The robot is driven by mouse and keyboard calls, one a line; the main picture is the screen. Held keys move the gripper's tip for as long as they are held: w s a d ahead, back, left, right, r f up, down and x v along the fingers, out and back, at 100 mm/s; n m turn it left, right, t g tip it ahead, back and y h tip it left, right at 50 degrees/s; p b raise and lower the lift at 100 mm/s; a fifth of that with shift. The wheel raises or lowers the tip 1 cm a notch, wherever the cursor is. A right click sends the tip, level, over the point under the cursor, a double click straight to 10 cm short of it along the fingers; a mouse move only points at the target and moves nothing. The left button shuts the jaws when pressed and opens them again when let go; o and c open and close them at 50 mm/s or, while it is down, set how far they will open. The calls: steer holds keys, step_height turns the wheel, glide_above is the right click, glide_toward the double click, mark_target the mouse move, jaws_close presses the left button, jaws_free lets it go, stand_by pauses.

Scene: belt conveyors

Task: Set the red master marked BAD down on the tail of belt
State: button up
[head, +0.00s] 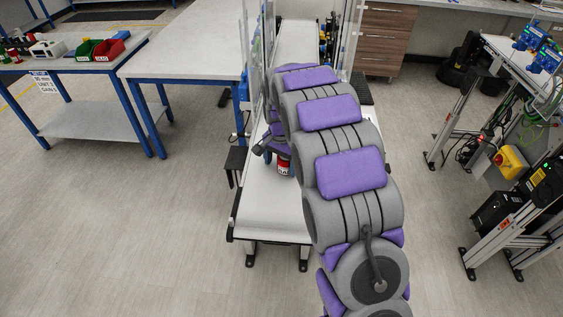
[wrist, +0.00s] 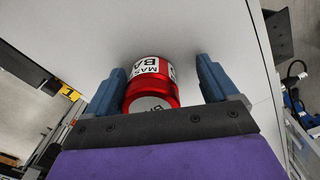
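The red master (wrist: 150,91) is a red can with a white label reading "MAS" and "BA", cut off by the curve. It sits between the two fingers of my gripper (wrist: 160,88) in the wrist view. The left finger is close beside it; a clear gap shows before the right finger, so my gripper is open around it. In the head view the red master (head: 284,167) shows over the belt's white surface, partly hidden by my arm. The belt (head: 268,218) runs away from me, its near end bare. Whether the can touches the belt is hard to tell.
A clear panel (head: 244,50) stands along the belt's left side farther back. Blue-legged tables (head: 185,50) are at the left, one with red and green bins (head: 95,47). Equipment frames (head: 500,200) stand at the right. The floor (head: 120,220) at the left is clear.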

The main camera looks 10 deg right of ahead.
steer(key=shift+d, duration=0.55)
steer(key=shift+d+r, duration=0.15)
steer(key=shift+r, duration=0.15)
steer(key=r, duration=0.3)
steer(key=r+p, duration=0.1)
steer(key=r, duration=0.3)
steer(key=r+p, duration=0.1)
steer(key=r, duration=0.2)
steer(key=shift+a+r, duration=0.2)
steer(key=shift+a, duration=0.05)
steer(key=shift+d+r, duration=0.15)
steer(key=shift+r, duration=0.45)
steer(key=shift+s+r, duration=0.15)
steer(key=shift+s, duration=0.15)
steer(key=s+r+n+g, duration=0.1)
steer(key=s+r+n, duration=0.1)
steer(key=s, duration=0.8)
steer(key=s+r+n, duration=0.2)
steer(key=s, duration=0.9)
steer(key=s+f+n, duration=0.1)
steer(key=s+n, duration=0.1)
steer(key=s, duration=0.8)
steer(key=s+f+n, duration=0.2)
steer(key=s+n, duration=0.1)
steer(key=s, duration=0.7)
steer(key=shift+s+a+f+g, duration=0.3)
steer(key=shift+s+g, duration=0.05)
steer(key=shift+g, duration=0.05)
